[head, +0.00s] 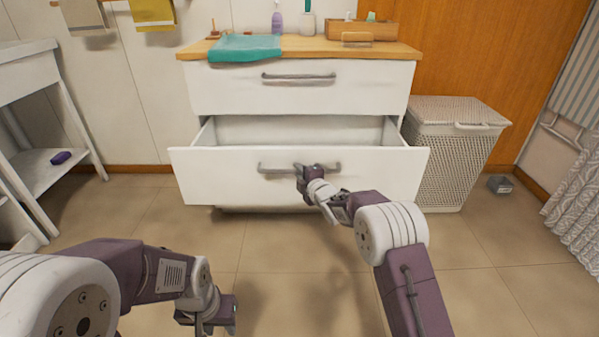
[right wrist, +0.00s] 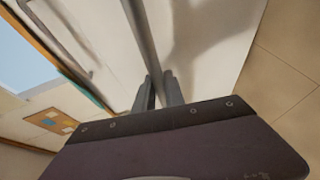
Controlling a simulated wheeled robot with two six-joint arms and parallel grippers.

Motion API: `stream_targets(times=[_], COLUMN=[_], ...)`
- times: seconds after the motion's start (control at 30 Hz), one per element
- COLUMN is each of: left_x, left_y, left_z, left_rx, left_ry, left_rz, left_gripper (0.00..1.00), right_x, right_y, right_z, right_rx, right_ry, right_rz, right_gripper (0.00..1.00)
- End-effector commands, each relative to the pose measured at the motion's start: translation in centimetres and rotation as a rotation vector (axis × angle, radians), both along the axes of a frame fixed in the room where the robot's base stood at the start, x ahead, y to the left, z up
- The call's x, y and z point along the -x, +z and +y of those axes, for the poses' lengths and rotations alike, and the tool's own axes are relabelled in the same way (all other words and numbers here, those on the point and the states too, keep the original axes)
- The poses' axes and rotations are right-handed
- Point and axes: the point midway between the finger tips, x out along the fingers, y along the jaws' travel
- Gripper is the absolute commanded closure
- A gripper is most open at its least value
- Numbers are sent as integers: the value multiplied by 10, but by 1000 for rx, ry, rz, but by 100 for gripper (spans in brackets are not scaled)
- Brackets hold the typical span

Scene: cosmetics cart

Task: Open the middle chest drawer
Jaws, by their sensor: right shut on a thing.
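The white chest (head: 200,88) stands against the back wall. Its top drawer (head: 300,98) is closed. The drawer below it (head: 230,190) is pulled out, with its inside showing behind the front panel. Anything lower on the chest is mostly hidden by this front. My right gripper (head: 306,172) is shut on the pulled-out drawer's grey bar handle (head: 275,168), near the bar's middle. In the right wrist view the handle (right wrist: 142,35) runs between the fingers (right wrist: 158,92). My left gripper (head: 230,316) hangs low at the front, away from the chest; its fingers are unclear.
A wicker laundry basket (head: 445,155) stands close to the right of the open drawer. A white shelf unit (head: 30,170) is at the left. A teal towel (head: 245,47) and a wooden box (head: 365,29) lie on the chest top. The floor before the drawer is clear.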

Motion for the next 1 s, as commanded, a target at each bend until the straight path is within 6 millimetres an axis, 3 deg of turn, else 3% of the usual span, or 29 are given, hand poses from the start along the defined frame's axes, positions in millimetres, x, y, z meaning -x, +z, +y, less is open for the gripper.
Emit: stream_targets(times=[0.4,0.43,0.5,0.83,1.0], left_x=[0,0,0,0,0], left_y=[0,0,0,2,13], left_z=[0,0,0,0,0], left_rx=[0,0,0,0,0], left_ry=[0,0,0,0,0], left_rz=[0,0,0,0,0], left_gripper=[64,64,64,64,64], right_x=[0,0,0,1,16], right_y=[1,1,1,2,8], right_z=[0,0,0,-1,-7], right_rx=[-1,-1,-1,-1,-1], right_ry=[0,0,0,0,0], right_rz=[-2,-2,-2,-2,0], right_gripper=[100,77,64,64,64])
